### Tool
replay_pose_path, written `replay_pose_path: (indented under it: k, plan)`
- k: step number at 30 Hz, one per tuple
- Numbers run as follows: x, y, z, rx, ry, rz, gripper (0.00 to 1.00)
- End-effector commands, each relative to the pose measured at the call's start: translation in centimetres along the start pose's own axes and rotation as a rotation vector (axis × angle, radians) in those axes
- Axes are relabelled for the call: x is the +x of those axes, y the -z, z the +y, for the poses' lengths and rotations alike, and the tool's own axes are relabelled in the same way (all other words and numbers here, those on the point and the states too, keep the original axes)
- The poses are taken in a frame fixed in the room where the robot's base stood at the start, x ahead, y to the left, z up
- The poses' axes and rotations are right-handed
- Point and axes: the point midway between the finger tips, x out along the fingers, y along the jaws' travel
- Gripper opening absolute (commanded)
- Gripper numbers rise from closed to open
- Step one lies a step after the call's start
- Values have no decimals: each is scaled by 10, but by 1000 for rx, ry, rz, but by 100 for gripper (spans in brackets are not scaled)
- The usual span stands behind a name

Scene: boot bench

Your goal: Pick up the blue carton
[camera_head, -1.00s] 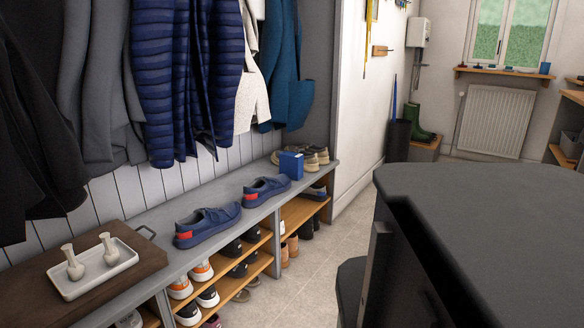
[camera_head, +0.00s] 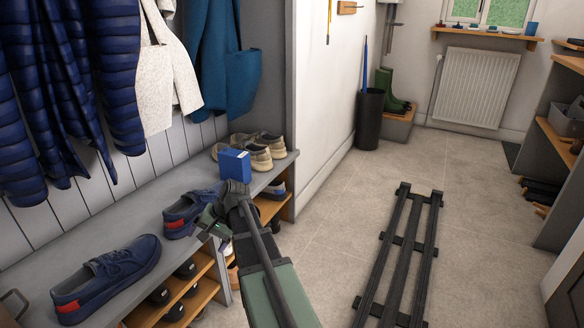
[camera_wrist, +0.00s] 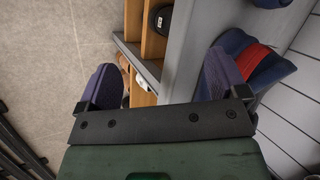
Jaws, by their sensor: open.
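The blue carton (camera_head: 235,163) stands upright on the grey bench top near its far end, beside beige shoes. My gripper (camera_head: 212,218) is lower and nearer than the carton, by the bench's front edge and close to a blue shoe (camera_head: 186,212). Its arm partly covers the bench edge there. In the wrist view my gripper (camera_wrist: 160,80) is open, with nothing between its two dark purple fingers. The right finger overlaps the blue shoe with a red patch (camera_wrist: 258,57). A dark blue shape at the top edge is cut off; I cannot tell what it is.
Beige shoes (camera_head: 258,153) stand right behind the carton. Another blue shoe (camera_head: 107,279) sits nearer on the bench. Coats (camera_head: 222,65) hang above. Shoe shelves (camera_head: 182,290) lie below. My dark rails are on the floor, and the tiled floor (camera_head: 330,215) beyond is clear.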

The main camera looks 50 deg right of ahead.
Motion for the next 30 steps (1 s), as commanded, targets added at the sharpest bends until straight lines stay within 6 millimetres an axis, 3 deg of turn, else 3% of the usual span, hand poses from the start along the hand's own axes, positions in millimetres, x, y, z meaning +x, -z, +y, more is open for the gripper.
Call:
replay_pose_path:
  k: [1,3,6,9,12,15,20,26,30]
  plan:
    - [2,74,16,216,154,23,92]
    - [-30,152,27,558,418,10,92]
    - [-91,240,43,1000,773,-113,92]
    - [-140,286,49,1319,1017,-320,92]
    - [-162,301,49,1464,1113,-457,92]
    - [-167,302,49,1500,1134,-496,92]
    - [-161,307,37,1497,1131,-495,92]
    - [-143,321,6,1495,1128,-495,92]
    - [-140,322,2,1495,1130,-493,92]
